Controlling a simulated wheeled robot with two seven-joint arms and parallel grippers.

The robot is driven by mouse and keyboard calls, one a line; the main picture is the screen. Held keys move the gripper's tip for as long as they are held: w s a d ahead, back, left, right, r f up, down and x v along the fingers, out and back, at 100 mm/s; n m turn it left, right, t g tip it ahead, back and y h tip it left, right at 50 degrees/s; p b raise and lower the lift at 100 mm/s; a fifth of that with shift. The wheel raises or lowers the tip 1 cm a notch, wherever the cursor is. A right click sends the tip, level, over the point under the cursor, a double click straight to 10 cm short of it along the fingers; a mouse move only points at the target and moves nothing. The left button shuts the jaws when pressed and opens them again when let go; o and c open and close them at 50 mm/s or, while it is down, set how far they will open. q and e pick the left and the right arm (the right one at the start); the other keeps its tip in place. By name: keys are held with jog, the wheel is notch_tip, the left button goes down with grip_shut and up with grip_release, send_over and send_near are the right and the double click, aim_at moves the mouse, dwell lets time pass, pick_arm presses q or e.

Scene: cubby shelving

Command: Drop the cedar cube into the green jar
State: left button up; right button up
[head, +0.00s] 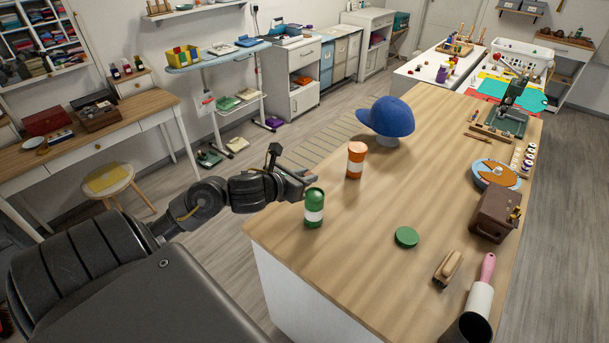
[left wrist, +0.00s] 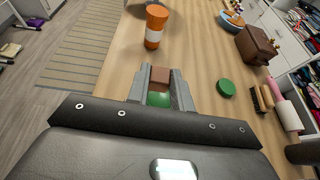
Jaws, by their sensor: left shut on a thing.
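The green jar (head: 314,213), green with a white band, stands upright near the left edge of the wooden table. My left gripper (head: 308,180) is beside and just behind the jar's top in the head view. In the left wrist view the gripper (left wrist: 160,84) is shut on the brown cedar cube (left wrist: 160,77), and green of the jar (left wrist: 159,99) shows right by it. I cannot tell the exact height between cube and jar. The cube is not clearly visible in the head view. My right gripper is out of view.
A green lid (head: 406,237) lies flat on the table. An orange and white jar (head: 355,160) and a blue cap (head: 388,117) stand behind. A brush (head: 447,267), a pink-handled roller (head: 482,290) and a brown box (head: 494,214) are to the right. The table middle is clear.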

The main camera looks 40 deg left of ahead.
pick_arm(q)
jog(key=o, duration=1)
jog(key=p+v, duration=0.5)
jog(key=v, duration=0.6)
jog(key=shift+w, duration=0.1)
